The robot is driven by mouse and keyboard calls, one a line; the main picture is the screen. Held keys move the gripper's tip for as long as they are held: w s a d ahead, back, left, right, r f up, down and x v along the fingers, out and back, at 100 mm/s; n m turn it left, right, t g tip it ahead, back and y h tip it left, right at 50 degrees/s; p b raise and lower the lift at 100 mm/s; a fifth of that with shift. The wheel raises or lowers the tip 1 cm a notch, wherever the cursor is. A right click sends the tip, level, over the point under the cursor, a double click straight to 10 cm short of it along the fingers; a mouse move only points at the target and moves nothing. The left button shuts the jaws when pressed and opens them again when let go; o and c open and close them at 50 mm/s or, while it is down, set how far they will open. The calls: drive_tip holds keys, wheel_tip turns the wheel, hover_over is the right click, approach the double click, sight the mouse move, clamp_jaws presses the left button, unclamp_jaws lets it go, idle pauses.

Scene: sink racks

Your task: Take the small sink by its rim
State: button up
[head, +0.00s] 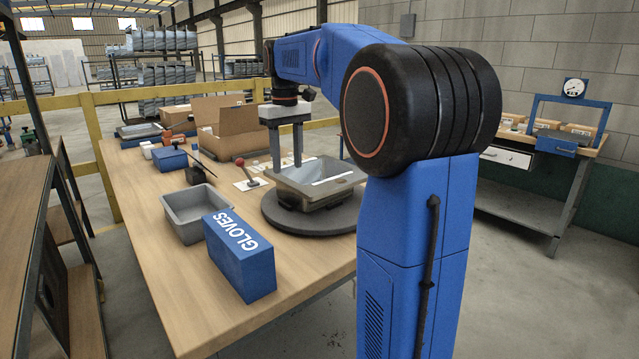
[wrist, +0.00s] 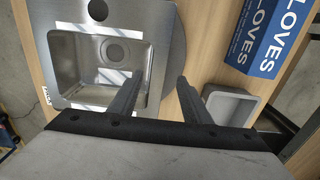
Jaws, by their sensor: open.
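The small sink (head: 318,177) is a grey metal basin with a wide flat rim. It rests on a round dark turntable (head: 305,217) on the wooden table. The wrist view shows the sink (wrist: 60,80) from above, with its drain and a dark hole in the rim. My gripper (head: 287,167) points down at the sink's left side in the head view, open and empty. In the wrist view my gripper (wrist: 159,80) has its left finger over the basin side and its right finger outside the sink. The sink's right rim lies between them. I cannot tell the fingertips' height above it.
A blue gloves box (head: 239,255) and a grey tray (head: 194,212) stand left of the turntable. A red-knobbed lever (head: 247,174) stands close by the gripper. An open cardboard box (head: 228,127) sits behind. The table's front left is bare.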

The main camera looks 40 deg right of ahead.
sight(289, 182)
drive_tip(key=shift+w+d+f, duration=0.15)
drive_tip(key=shift+f, duration=2.15)
clamp_jaws()
drive_tip(key=shift+r, duration=0.1)
